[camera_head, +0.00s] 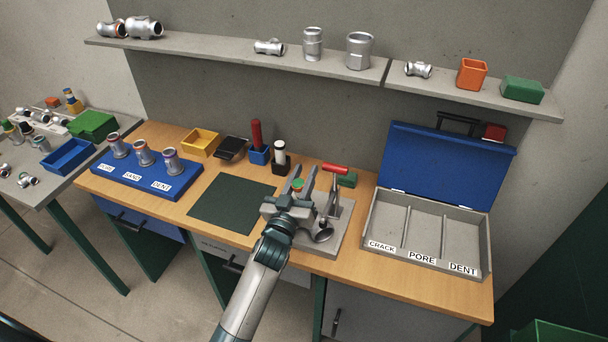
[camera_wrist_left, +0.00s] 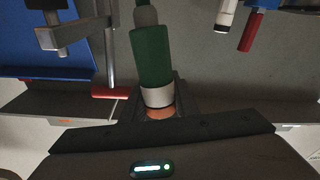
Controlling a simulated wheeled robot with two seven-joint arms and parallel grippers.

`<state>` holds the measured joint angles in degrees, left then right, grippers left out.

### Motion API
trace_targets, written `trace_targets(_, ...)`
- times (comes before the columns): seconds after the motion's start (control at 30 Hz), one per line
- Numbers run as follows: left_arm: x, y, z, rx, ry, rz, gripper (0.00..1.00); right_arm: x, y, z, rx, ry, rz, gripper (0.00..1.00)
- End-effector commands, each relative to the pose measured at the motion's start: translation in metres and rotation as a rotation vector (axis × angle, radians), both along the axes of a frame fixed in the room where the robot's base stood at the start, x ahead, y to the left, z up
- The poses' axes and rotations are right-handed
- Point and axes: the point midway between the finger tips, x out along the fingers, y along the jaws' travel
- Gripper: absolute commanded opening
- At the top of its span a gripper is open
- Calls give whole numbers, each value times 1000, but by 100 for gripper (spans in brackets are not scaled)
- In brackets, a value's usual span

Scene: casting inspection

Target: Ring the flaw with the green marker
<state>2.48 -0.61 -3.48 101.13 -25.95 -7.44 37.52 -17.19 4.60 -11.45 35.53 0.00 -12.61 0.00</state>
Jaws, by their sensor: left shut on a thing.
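My left gripper (camera_head: 291,198) is over the left part of a grey clamp fixture (camera_head: 340,228) on the bench. It is shut on the green marker, whose green end (camera_head: 298,184) shows above the jaws. In the left wrist view the marker (camera_wrist_left: 152,55) has a green body, a grey upper end and a white band near the jaws. The fixture has a red-handled clamp (camera_head: 335,168). A round silver metal part (camera_head: 322,235) sits at the fixture, partly hidden by my gripper. I cannot make out a flaw. My right gripper is not in view.
A red marker (camera_head: 256,134) and a white-and-black marker (camera_head: 279,151) stand in holders behind the dark green mat (camera_head: 238,204), which is clear. A blue stand (camera_head: 150,181) holds several castings at left. An open blue-lidded case (camera_head: 430,230) with labelled compartments is at right.

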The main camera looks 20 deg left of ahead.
Motion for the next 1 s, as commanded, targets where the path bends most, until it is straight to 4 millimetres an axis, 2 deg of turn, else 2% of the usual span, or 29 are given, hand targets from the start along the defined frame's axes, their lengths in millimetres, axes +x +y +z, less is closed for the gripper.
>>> trace_targets(0.57,-1,0,-2,0,6,1,0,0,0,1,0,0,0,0)
trace_targets(1.0,0,0,28,0,2,1,0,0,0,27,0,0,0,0)
